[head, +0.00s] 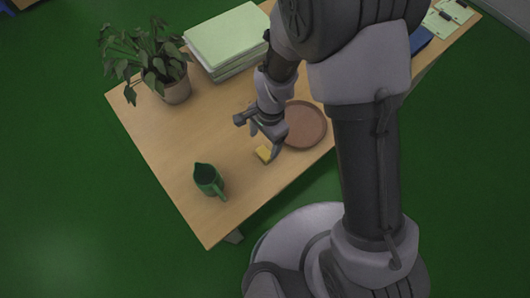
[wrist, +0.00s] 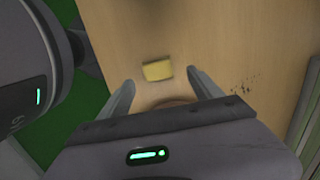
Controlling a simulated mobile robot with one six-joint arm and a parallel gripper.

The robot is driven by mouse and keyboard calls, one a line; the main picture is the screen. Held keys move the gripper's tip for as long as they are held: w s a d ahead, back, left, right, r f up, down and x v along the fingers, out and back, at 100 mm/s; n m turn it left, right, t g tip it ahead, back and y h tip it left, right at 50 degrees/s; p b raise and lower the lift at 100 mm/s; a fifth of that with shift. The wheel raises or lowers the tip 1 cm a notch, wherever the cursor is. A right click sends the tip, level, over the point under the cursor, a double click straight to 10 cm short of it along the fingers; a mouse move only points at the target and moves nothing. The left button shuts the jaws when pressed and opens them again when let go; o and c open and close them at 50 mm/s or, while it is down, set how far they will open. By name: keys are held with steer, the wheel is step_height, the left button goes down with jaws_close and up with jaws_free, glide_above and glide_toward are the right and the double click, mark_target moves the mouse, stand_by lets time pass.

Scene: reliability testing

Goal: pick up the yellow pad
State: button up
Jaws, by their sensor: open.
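The yellow pad (head: 264,154) is a small yellow block lying on the wooden table, just in front of the brown round tray in the head view. In the wrist view the yellow pad (wrist: 158,70) lies between the lines of the two fingers, a little beyond their tips. My gripper (head: 270,143) is above the table, close to the pad, and partly overlaps the tray in the picture. In the wrist view my gripper (wrist: 160,78) shows two spread fingers with nothing between them. The gap in height between fingertips and pad is hard to tell.
The brown round tray (head: 307,125) is right of my gripper on the table (head: 160,140). A green jug (head: 208,181) stands at the left front. A potted plant (head: 175,88) and a stack of pale green paper (head: 228,38) are at the back. Bare tabletop lies around the pad.

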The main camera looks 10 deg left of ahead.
mark_target(264, 152)
steer(key=f+b, duration=0.1)
steer(key=f, duration=0.1)
steer(key=f+b, duration=0.1)
steer(key=f, duration=0.1)
steer(key=f+b, duration=0.1)
steer(key=shift+s+d+f, duration=0.15)
steer(key=shift+s+f, duration=0.15)
steer(key=shift+f, duration=0.1)
steer(key=shift+r, duration=0.2)
steer(key=shift+c, duration=0.6)
steer(key=c, duration=1.3)
steer(key=shift+r, duration=0.1)
